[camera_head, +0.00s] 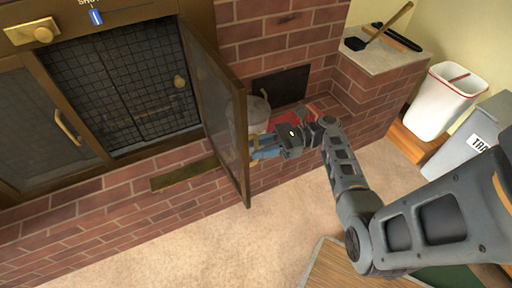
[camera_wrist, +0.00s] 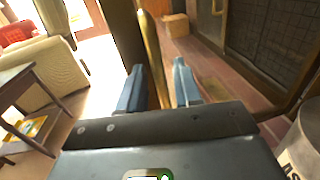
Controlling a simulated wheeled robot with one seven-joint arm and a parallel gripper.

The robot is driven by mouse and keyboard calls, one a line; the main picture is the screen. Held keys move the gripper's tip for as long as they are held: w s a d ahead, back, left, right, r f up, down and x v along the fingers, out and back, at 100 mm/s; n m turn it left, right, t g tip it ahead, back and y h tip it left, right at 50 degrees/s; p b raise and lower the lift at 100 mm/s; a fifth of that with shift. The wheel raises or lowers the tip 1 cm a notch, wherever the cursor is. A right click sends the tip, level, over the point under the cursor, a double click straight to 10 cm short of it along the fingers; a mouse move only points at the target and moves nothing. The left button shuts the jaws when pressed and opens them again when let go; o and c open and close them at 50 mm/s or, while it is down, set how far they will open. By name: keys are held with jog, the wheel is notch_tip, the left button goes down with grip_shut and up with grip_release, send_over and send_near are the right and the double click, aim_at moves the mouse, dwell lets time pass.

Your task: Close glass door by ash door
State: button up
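The glass door (camera_head: 222,110) of the brass-framed fireplace is swung open and stands out from the brick front. In the wrist view its framed edge (camera_wrist: 120,35) rises beside a long brass handle (camera_wrist: 150,45). My gripper (camera_head: 262,147) is at the outer right side of this door, its blue fingertips partly hidden behind the door's edge. In the wrist view my gripper (camera_wrist: 160,88) has its fingers apart, with the handle between them; I cannot tell whether they touch it. A dark ash door (camera_head: 281,86) is set in the brick wall to the right.
A pale ash bucket (camera_head: 258,112) stands on the hearth behind my gripper; it also shows in the wrist view (camera_wrist: 304,150). A brick ledge (camera_head: 385,55) holds a shovel. White (camera_head: 440,100) and grey bins (camera_head: 465,145) stand right. The carpet (camera_head: 215,240) before the hearth is clear.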

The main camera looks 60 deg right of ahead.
jog(key=shift+w+a, duration=0.35)
jog(key=shift+a, duration=0.05)
grip_shut()
dwell(0.4)
